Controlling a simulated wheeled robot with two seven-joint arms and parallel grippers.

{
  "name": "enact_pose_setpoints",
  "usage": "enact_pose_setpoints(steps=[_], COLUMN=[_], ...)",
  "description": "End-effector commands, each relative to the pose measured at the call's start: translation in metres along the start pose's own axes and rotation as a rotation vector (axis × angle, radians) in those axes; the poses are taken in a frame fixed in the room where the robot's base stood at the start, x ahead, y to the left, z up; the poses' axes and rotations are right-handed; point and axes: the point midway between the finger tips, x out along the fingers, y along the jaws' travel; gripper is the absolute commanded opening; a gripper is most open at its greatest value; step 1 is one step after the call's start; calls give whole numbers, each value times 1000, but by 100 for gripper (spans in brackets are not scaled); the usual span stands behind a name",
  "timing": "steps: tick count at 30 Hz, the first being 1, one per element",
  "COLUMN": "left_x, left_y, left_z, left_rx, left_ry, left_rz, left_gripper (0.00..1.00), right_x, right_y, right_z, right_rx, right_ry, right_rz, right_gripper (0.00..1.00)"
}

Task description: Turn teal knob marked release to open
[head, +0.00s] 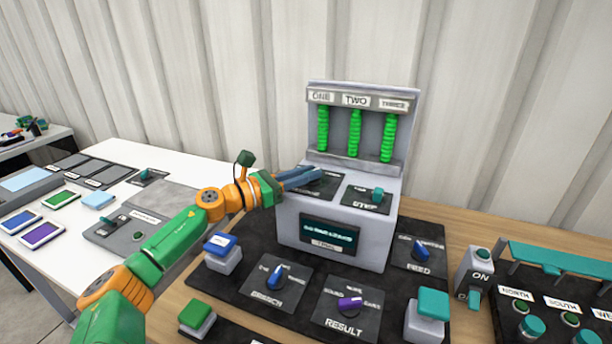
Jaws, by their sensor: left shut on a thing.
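My left gripper (308,177) reaches in from the left over the top ledge of the grey machine (290,222). It is shut at a dark plate (322,185) on the left of that ledge. The knob between its fingers is hidden, and so is most of the plate's lettering, so I cannot read the release mark or tell the knob's turn. Another teal knob (377,194) stands on the plate just to the right, apart from the gripper. My right gripper is not in view.
Three green columns (355,132) stand in the machine's back panel. Below are a small screen (330,235), a blue knob (275,277), a purple knob (349,303) and block-shaped buttons, including a teal one (433,304). A white table (165,165) is at left.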

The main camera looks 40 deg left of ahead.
Motion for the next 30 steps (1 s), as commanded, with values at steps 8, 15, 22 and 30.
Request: enact_pose_setpoints(steps=[8, 15, 22, 30], left_x=[0, -1, -23, -51], left_y=[0, 0, 0, -1], left_z=[1, 0, -7, -3], left_rx=[0, 0, 2, -2], left_ry=[-3, -2, 3, 1], left_rz=[1, 2, 1, -1], left_gripper=[49, 49, 49, 49], right_x=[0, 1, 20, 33], right_y=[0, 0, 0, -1], right_z=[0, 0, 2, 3], right_rx=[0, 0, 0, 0], right_ry=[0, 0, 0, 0], right_rz=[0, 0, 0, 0], right_gripper=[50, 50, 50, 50])
